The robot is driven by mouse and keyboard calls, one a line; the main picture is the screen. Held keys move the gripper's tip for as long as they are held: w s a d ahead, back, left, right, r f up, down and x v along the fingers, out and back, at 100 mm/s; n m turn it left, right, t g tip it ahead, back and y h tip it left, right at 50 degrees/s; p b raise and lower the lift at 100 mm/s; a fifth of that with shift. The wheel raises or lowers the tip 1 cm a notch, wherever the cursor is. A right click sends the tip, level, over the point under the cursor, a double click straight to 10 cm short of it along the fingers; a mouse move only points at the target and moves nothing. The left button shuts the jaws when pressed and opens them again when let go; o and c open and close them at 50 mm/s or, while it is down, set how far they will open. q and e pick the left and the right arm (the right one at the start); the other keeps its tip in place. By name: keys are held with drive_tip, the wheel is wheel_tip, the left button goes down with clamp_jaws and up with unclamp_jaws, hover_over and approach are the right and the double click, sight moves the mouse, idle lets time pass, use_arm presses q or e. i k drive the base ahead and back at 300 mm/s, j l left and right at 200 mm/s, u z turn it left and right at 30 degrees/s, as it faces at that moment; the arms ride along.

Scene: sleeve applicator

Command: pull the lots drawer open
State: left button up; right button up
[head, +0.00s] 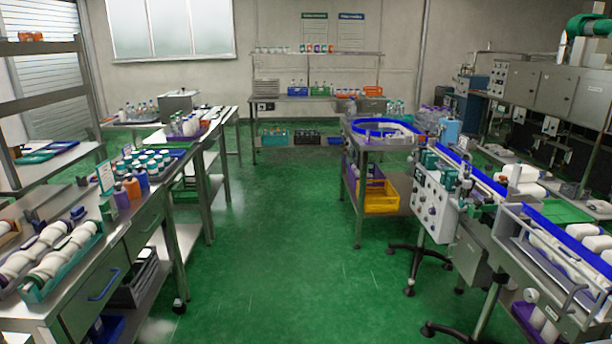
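The workbench on the left has two grey drawer fronts in its side. The nearer drawer (92,305) has a blue bar handle (104,285) and looks closed. The farther drawer (146,226) has a darker handle and also looks closed. I cannot read a label on either drawer, so I cannot tell which is the lots drawer. Neither of my grippers shows in the head view.
The benchtop holds a teal tray (62,262) of white bottles and several coloured bottles (132,187). A dark crate (137,280) sits on the shelf below. The green floor (275,250) is clear between this bench and the conveyor machine (437,205) at right.

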sight(342, 106)
drive_tip(key=i, duration=4.2)
drive_tip(key=i+u, duration=0.15)
drive_tip(key=i, duration=1.25)
drive_tip(key=i+j+z, duration=0.15)
drive_tip(key=i, duration=2.65)
drive_tip(key=i+z, duration=0.2)
drive_tip(key=i, duration=1.15)
drive_tip(key=i+l, duration=0.15)
drive_tip(key=i, duration=0.2)
drive_tip(key=i+l, duration=0.2)
drive_tip(key=i, duration=0.15)
drive_tip(key=i+l, duration=0.15)
drive_tip(key=i, duration=0.25)
